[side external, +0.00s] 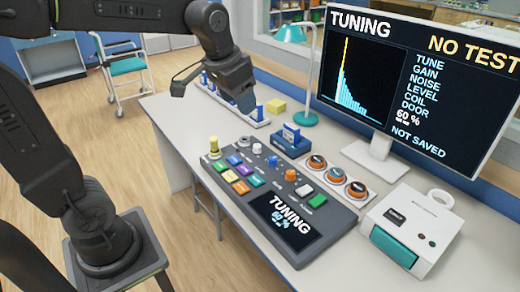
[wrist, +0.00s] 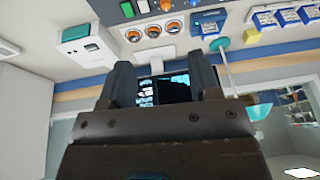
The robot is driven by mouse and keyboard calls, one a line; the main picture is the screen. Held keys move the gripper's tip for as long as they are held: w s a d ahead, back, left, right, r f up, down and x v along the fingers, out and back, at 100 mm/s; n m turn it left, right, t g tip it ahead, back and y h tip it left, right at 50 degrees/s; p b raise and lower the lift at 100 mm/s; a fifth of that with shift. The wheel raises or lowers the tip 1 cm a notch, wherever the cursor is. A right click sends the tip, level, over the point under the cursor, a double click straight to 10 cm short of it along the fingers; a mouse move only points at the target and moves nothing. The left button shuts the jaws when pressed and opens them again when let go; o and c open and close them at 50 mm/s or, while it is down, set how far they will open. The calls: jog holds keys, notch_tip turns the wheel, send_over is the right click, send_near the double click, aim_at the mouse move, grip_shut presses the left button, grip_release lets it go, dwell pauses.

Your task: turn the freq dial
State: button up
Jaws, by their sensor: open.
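Three round orange-and-dark dials (side external: 337,175) sit in a row on a white strip right of the console. They also show at the top of the wrist view (wrist: 153,32). The grey console (side external: 345,222) carries a yellow knob (side external: 214,146), a blue knob (side external: 273,161) and an orange knob (side external: 291,175). I cannot read which dial is marked freq. My gripper (wrist: 165,85) is open and empty, with the monitor's screen showing between its fingers. In the side view my gripper (side external: 241,92) is above the back of the bench, apart from the dials and knobs.
The monitor (side external: 400,75) reads "TUNING", "60 %" and "NOT SAVED". A blue block holder (side external: 291,146), a yellow block (side external: 276,106), a teal lamp (side external: 306,119) and a rack with blue-and-white pieces (side external: 225,107) stand near my gripper. A white box (side external: 425,215) stands at right.

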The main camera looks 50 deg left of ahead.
jog(key=w+a+f+g, duration=0.2)
jog(key=w+a+f, duration=0.3)
jog(key=w+a, duration=0.6)
jog(key=g, duration=0.2)
send_near(258, 145)
notch_tip(258, 145, down, 9)
jog(key=shift+s+a+f, duration=0.1)
jog(key=shift+s+f, duration=0.05)
jog(key=shift+s, duration=0.05)
jog(key=c, duration=0.9)
jog(key=n, duration=0.6)
jog(key=shift+a, duration=0.15)
jog(key=o, duration=0.9)
